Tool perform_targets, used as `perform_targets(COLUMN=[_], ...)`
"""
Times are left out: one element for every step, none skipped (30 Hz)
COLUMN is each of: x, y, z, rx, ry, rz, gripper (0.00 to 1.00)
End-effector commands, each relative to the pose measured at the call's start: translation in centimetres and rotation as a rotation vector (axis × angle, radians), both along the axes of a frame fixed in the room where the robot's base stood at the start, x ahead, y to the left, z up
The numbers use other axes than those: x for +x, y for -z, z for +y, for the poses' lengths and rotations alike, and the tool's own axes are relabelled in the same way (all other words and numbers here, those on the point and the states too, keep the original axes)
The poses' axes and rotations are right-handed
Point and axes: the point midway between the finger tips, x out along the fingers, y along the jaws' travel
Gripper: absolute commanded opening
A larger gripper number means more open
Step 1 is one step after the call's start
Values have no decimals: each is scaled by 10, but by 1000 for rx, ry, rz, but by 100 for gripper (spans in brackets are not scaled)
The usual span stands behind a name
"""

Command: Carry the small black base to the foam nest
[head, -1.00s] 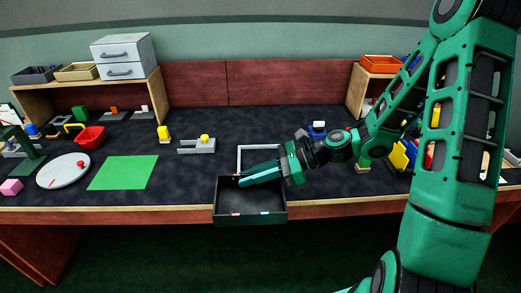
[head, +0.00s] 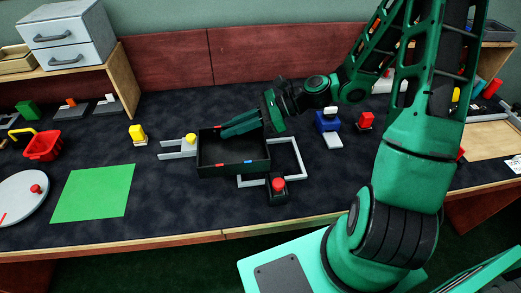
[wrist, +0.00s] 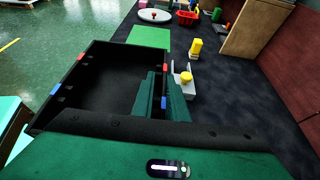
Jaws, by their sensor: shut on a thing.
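The small black base is an open black tray (head: 205,150) with red and blue marks on its rims. My gripper (head: 240,126) is shut on one of its walls. In the wrist view, my gripper's fingers (wrist: 161,98) sit on both sides of the wall of the black base (wrist: 68,85). The base is level and empty, and appears held over the desk. A pale square frame (head: 303,162) lies partly hidden behind it on the right; I cannot tell for sure whether this is the foam nest.
A black block with a red knob (head: 278,185) stands in front of the frame. A grey forked fixture (head: 172,156) with a yellow-topped piece is left of the base, with a yellow block (head: 137,132) beyond. A green mat (head: 93,193) lies left. The front-middle desk is clear.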

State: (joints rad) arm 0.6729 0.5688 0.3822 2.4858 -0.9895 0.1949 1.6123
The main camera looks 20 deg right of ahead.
Motion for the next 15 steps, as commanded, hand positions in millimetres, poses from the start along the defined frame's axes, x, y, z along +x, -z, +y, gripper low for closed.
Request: perform_targets(x=[0,0,1,2,2,4,4,5,7,8,9,10,12,13,13], y=[0,1,2,3,6,9,13,16,21,25,28,33,36,40,45], z=[0,-1,-4,-6,-9,-15,-20,-25,-32,-38,-43,-50,-55,-61,-68], rx=[1,1,1,1,1,1,3,3,2,3,2,3,2,2,3], ry=[0,0,1,2,3,3,2,2,1,0,-1,-3,-4,-2,-4], rz=[0,1,0,1,1,2,3,3,1,3,2,2,1,2,2], gripper=[0,0,0,0,0,0,0,0,0,0,0,0,0,0,0])
